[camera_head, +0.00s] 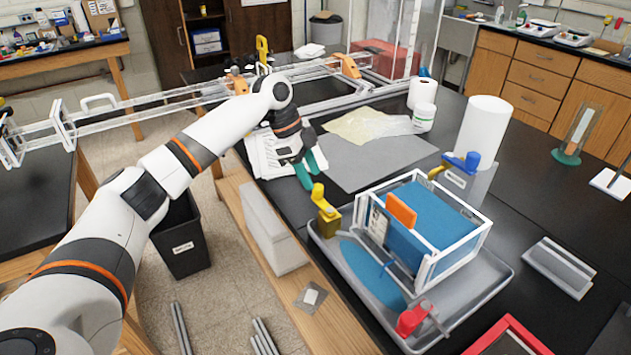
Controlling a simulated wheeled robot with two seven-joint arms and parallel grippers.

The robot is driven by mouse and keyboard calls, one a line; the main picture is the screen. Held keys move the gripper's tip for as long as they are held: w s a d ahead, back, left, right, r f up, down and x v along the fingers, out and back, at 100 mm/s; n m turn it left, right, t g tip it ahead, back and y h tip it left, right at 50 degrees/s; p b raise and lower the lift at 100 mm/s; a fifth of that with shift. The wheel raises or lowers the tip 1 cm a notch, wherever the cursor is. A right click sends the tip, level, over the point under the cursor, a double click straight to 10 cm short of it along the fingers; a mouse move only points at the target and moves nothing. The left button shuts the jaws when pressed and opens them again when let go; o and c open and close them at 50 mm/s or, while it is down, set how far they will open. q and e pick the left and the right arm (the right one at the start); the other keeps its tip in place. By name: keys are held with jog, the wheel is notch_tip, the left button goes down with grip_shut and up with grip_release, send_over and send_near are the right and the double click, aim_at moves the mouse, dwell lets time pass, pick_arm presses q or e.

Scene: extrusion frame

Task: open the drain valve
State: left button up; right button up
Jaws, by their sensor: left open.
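A clear tank with a white frame (478,238) holds blue liquid (436,212) and stands in a grey tray (476,300). A yellow-handled valve (325,205) is at the tray's left corner. A blue-handled valve (461,163) is behind the tank, and a red-handled valve (412,319) is at the front. I cannot tell which of these is the drain valve. My left gripper (311,171), with teal fingers, is above the table just behind the yellow valve, apart from it. It is open, and I see nothing in it. My right gripper is out of view.
An orange plate (401,210) stands at the tank's front left. A blue pool (372,272) lies in the tray. Paper rolls (483,130) and a white jar (424,117) stand behind. Grey rails (558,267) lie right. A grey mat (375,160) leaves open room behind the tray.

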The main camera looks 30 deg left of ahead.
aim_at(316, 186)
pick_arm(q)
jog(key=shift+x, duration=1.25)
jog(key=shift+d+f, duration=0.25)
jog(key=shift+f, duration=0.3)
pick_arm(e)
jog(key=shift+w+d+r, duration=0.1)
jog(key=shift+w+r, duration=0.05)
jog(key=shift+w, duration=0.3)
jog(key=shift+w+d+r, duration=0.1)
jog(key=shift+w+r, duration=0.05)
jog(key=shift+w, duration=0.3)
